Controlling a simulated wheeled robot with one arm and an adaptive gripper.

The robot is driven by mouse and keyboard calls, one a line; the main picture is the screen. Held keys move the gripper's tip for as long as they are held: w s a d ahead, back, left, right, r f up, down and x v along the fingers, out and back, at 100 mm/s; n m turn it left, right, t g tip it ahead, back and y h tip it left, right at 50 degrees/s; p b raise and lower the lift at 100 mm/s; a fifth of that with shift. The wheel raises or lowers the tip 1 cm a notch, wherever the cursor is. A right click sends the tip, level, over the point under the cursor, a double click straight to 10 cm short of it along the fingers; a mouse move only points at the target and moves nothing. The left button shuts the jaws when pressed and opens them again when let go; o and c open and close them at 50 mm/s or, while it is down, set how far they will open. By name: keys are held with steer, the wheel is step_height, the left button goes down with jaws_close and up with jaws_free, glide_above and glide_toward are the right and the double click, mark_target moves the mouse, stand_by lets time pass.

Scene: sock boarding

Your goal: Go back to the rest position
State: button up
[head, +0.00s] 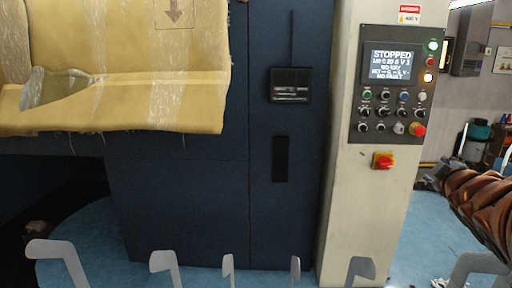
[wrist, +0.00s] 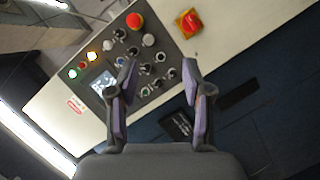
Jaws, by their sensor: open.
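My gripper (wrist: 158,95) is open and empty in the wrist view, its two dark fingers with purple pads spread apart in front of the control panel. The control panel (head: 357,128) stands on a pale cabinet in the head view, with a lit screen (head: 390,65) that reads STOPPED. The panel also shows tilted in the wrist view (wrist: 153,47). My gripper does not show in the head view; only a brown, ribbed part of my arm shows at the right edge.
Blue floor (head: 405,225) shows to the right. Several grey curved legs line the bottom.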

steer(key=s+a+f+m+g+y, duration=0.1)
steer(key=s+a+f+m+g, duration=0.2)
steer(key=s+a+f+g, duration=0.45)
steer(key=s+a+f+m+g+y, duration=0.1)
steer(key=s+a+f+m+g, duration=0.15)
steer(key=s+a+f, duration=0.55)
steer(key=s+a+f+g+y, duration=0.1)
steer(key=s+a+f+g, duration=0.1)
steer(key=s, duration=0.4)
steer(key=s+a+f+m+g+y, duration=0.1)
steer(key=s+a+f+g, duration=0.1)
steer(key=s+a+f, duration=0.2)
steer(key=s+a+f+g+y, duration=0.2)
steer(key=s+a+f, duration=0.1)
steer(key=s+a, duration=0.3)
steer(key=shift+s, duration=1.05)
steer(key=shift+w+m, duration=0.1)
steer(key=shift+m, duration=0.15)
